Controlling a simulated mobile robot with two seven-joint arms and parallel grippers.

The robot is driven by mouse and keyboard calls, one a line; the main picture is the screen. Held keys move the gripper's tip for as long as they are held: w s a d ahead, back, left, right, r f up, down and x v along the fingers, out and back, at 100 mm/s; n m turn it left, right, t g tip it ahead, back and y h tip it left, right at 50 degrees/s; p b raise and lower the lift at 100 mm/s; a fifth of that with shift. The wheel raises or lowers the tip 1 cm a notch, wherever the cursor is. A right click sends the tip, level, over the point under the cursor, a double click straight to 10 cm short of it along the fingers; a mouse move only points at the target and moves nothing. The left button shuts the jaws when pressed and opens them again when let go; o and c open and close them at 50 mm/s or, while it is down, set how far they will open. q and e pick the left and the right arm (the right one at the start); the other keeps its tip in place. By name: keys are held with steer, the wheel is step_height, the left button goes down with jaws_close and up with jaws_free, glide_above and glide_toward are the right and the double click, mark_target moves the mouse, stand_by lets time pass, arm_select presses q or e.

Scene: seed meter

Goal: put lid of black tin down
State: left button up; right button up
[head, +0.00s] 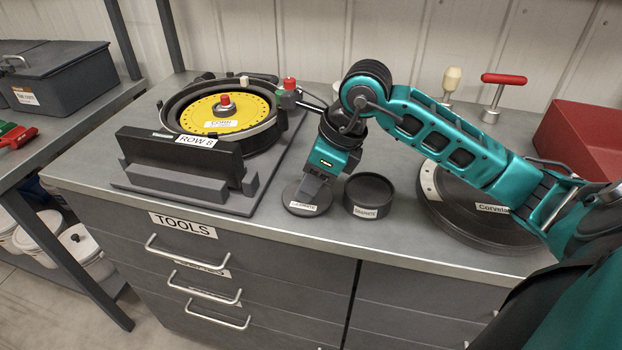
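The black tin (369,197) stands open and upright near the front of the worktop, with a white label on its side. Its round dark lid (306,207), also with a white label, is flat just left of the tin and apart from it. The lid is at or very near the worktop surface; I cannot tell if there is a small gap. My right gripper (311,190) points down over the lid's middle, with its fingers close together on it and hiding whatever they grip. My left gripper is not in view.
Left of the lid is the seed meter stand (190,190) with a yellow disc (225,113). A large dark disc (475,215) lies to the right, under my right arm. A red bin (585,140) and a red-handled tool (497,95) are behind. Little bare worktop lies in front.

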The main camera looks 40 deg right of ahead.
steer(key=shift+o, duration=1.3)
steer(key=shift+r, duration=0.1)
steer(key=shift+r, duration=0.3)
steer(key=p+v, duration=0.1)
steer(key=v, duration=1)
steer(key=shift+s+r, duration=0.15)
steer(key=shift+r, duration=0.1)
steer(key=shift+d, duration=0.1)
